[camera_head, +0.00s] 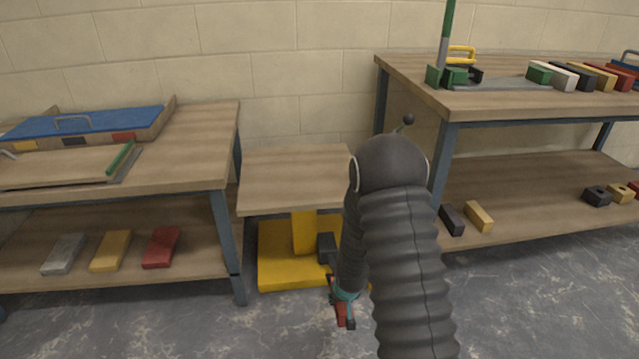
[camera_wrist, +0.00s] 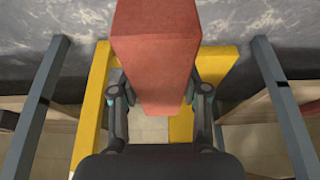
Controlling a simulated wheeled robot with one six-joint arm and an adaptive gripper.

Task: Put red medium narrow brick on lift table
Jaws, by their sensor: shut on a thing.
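My gripper (camera_head: 343,303) is shut on a red brick (camera_wrist: 155,50). In the wrist view the brick sits between the two fingers and sticks out beyond them. In the head view only a small red part of it (camera_head: 344,314) shows below my arm, low and in front of the lift table's right side. The lift table has a bare wooden top (camera_head: 292,180), a yellow post and a yellow base (camera_head: 285,275). My arm hides the right edge of the top and part of the base. The yellow base (camera_wrist: 88,115) also shows behind the brick in the wrist view.
A left workbench (camera_head: 190,165) holds a blue-lidded tray (camera_head: 85,122); grey, yellow and red bricks (camera_head: 161,247) lie on its lower shelf. A right workbench (camera_head: 480,103) holds several coloured bricks above, with black and yellow bricks (camera_head: 479,216) below. Grey floor lies open in front.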

